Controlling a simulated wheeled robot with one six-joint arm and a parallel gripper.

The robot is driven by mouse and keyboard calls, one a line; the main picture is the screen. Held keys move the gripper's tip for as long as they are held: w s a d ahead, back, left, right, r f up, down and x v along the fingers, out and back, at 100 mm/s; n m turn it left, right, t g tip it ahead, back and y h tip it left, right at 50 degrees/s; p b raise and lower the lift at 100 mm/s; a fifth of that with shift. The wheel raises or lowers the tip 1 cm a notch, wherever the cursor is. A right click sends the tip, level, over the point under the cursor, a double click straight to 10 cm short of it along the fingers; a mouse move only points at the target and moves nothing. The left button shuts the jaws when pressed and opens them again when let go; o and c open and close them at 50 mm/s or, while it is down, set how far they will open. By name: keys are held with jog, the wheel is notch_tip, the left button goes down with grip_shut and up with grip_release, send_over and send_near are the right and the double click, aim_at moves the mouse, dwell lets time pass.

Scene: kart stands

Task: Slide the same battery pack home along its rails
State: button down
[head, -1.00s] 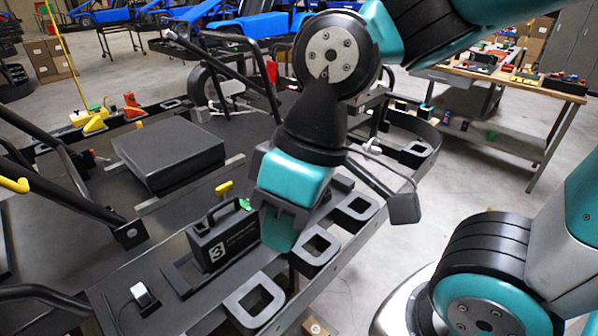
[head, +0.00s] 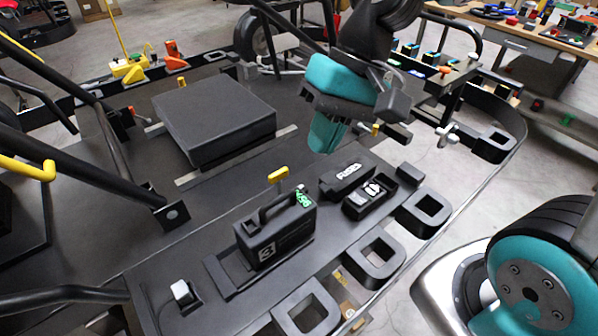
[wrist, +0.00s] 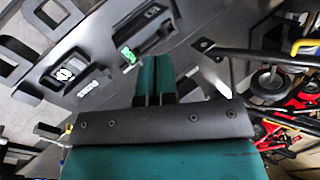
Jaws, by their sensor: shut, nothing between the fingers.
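The black battery pack (head: 285,237), with a top handle and a white 3 on its side, stands upright on a low dark tray (head: 222,278). A bare stretch of the tray shows at the pack's near left end. A green tab (head: 304,198) is at the pack's far right end. My teal gripper (head: 324,140) is shut and empty, above and behind the pack, clear of it. In the wrist view the pack (wrist: 150,38) lies beyond the closed fingers (wrist: 156,62), its green tab facing them. Rail details under the pack are hidden.
A yellow-topped lever (head: 278,175) stands just behind the pack. A black holder with a dark device (head: 368,200) is to its right. A large flat black box (head: 215,120) lies behind left. Open square frames (head: 375,260) line the near edge. Black tubes (head: 80,190) rise at left.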

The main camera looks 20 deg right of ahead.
jog(key=w+d+f+m+g+y, duration=0.1)
jog(key=w+d+f+m+y, duration=0.3)
jog(key=w+d+f+m, duration=0.95)
jog(key=m+p, duration=0.1)
jog(key=p, duration=0.4)
send_over(302, 199)
jog(key=shift+f, duration=2.35)
